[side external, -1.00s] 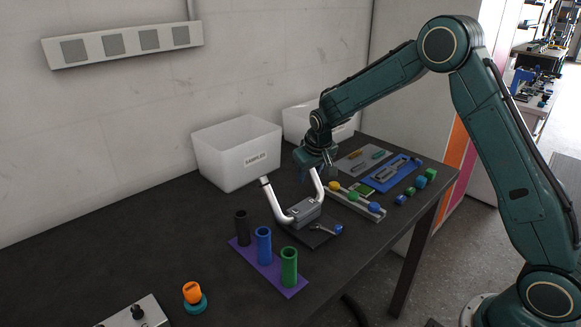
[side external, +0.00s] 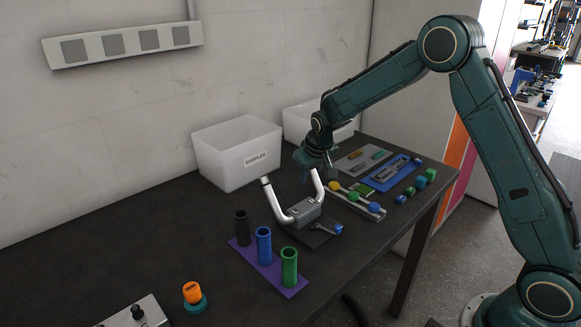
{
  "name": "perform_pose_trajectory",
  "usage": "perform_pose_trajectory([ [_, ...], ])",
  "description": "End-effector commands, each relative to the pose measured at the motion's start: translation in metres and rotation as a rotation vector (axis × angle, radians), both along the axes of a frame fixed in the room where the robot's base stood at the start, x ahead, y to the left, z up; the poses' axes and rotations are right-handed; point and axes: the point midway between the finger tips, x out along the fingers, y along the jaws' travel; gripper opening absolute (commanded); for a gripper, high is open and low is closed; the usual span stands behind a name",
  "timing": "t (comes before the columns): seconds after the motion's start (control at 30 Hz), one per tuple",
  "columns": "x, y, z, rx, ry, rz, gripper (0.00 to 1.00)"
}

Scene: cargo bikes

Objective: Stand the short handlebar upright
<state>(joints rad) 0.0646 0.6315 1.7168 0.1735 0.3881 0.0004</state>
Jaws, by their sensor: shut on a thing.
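The handlebar (side external: 276,204) is a silver U-shaped bar, its middle seated in a grey clamp block (side external: 305,212) on a black plate (side external: 318,238). Both its arms rise from the clamp. The left arm ends in a dark tip, free in the air. My gripper (side external: 317,169) is shut on the upper end of the right arm, coming from above; the fingers and that end partly hide each other. A small lever with a blue knob (side external: 338,229) sits at the front right of the clamp. Whether the bar is exactly upright I cannot tell.
A white bin marked SAMPLES (side external: 238,157) stands behind the bar. A purple base with black, blue and green tubes (side external: 288,267) is in front. A rail with coloured knobs (side external: 356,197) and a blue tray (side external: 390,174) lie to the right. The table's left is mostly clear.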

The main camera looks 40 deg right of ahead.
Motion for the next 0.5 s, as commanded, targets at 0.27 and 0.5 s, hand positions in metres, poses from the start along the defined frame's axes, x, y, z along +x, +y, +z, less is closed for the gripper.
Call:
perform_pose_trajectory([
  [0.27, -0.006, 0.0, 0.004, 0.001, -0.078, 0.0, 0.0],
  [0.5, -0.014, 0.0, 0.01, 0.0, -0.193, 0.0, 0.0],
])
